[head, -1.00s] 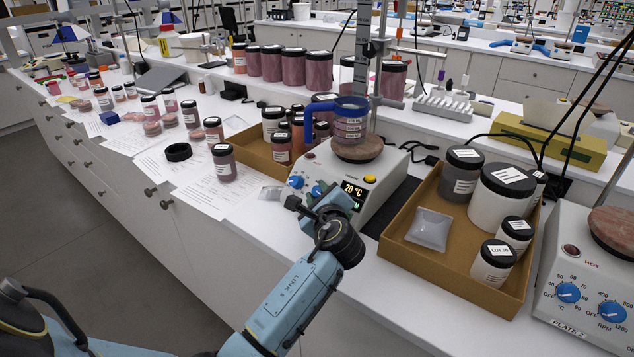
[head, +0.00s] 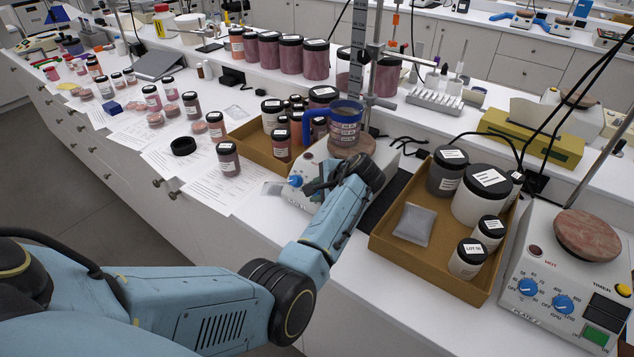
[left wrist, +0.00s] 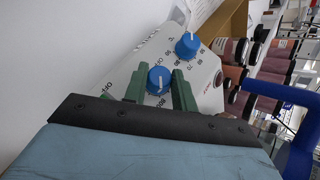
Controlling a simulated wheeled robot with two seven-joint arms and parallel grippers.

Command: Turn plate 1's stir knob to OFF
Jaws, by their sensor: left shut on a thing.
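Plate 1 (head: 302,199) is the white hot plate at mid-bench, with its front panel partly hidden by my left arm. In the left wrist view its panel carries two blue knobs. The green fingers of my left gripper (left wrist: 159,88) are on either side of the nearer knob, the stir knob (left wrist: 160,77), and shut on it. My right gripper is out of view.
A cardboard tray of jars (head: 425,252) is to the right, another (head: 262,150) behind left. Plate 2 (head: 520,315) is far right. Papers and small jars lie left.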

